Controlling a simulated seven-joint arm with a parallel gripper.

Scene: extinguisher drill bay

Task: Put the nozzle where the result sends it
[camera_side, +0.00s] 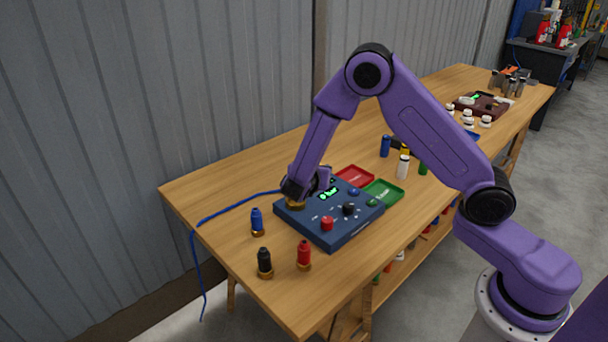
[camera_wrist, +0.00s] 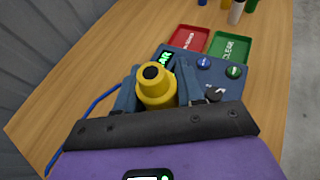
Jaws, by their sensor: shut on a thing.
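My gripper (camera_side: 297,192) is shut on a yellow nozzle (camera_wrist: 157,88), which points up at the wrist camera between the fingers. In the side view its brass-coloured base (camera_side: 296,204) shows at the left corner of the blue test box (camera_side: 337,238). I cannot tell whether it is seated in the box or just above it. The box's display (camera_wrist: 166,59) is lit green; its visible letters look like "AR", the rest being hidden. A red tray (camera_side: 355,176) and a green tray (camera_side: 383,192) lie empty behind the box. The green one reads "CLEAR" in the wrist view (camera_wrist: 230,46).
Blue (camera_side: 257,222), black (camera_side: 264,263) and red (camera_side: 304,255) nozzles stand on the bench in front of the box. Several small bottles stand beyond the trays. A blue hose (camera_side: 235,207) runs off the bench's left edge.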

